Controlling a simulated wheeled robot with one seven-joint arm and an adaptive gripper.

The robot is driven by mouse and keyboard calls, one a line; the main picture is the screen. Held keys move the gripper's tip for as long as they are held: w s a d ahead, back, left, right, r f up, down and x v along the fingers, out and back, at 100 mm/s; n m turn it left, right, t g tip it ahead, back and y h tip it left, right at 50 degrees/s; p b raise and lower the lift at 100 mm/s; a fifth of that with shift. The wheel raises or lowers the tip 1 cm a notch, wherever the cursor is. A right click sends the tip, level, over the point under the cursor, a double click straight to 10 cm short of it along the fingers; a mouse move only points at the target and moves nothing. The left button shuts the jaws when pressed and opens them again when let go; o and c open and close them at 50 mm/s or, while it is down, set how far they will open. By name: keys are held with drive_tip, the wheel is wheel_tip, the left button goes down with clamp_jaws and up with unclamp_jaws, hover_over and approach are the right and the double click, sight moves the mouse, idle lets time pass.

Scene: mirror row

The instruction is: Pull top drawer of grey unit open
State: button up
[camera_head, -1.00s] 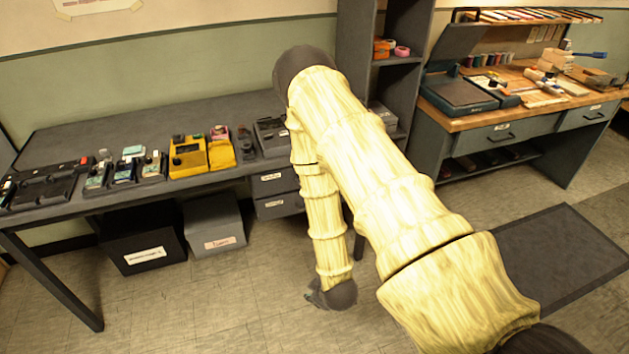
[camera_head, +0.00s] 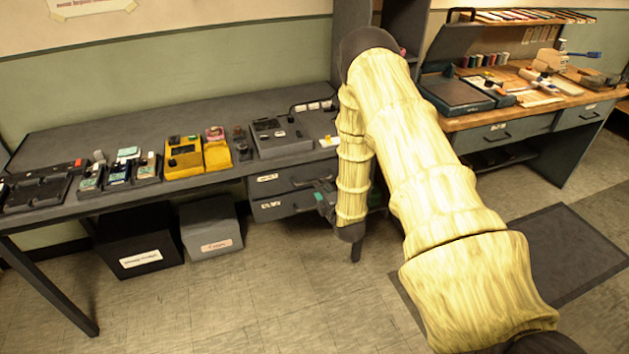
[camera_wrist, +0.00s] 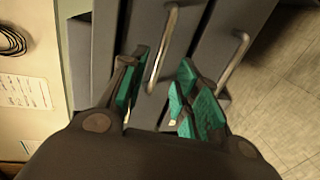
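The grey drawer unit hangs under the bench, with a top drawer (camera_head: 290,180) above a lower drawer (camera_head: 275,209), both with pale labels and seemingly shut. In the wrist view the picture is turned, with the floor at right. The top drawer's bar handle (camera_wrist: 163,48) and the lower drawer's handle (camera_wrist: 234,62) show there. My gripper (camera_head: 325,198) is at the right part of the drawer fronts, partly hidden by my arm. In the wrist view my gripper (camera_wrist: 160,95) has its green-padded fingers apart, with the top handle's near end between them. Contact cannot be told.
The grey bench (camera_head: 100,128) above carries devices and a yellow case (camera_head: 184,157). A black box (camera_head: 137,240) and a grey box (camera_head: 210,227) stand below, left of the drawers. A wooden-topped workbench (camera_head: 470,122) stands at right. The floor in front is clear.

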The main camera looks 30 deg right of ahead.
sight(314, 180)
drive_tip(key=x, duration=0.8)
drive_tip(key=shift+w+p, duration=0.1)
drive_tip(key=shift+p, duration=0.3)
clamp_jaws()
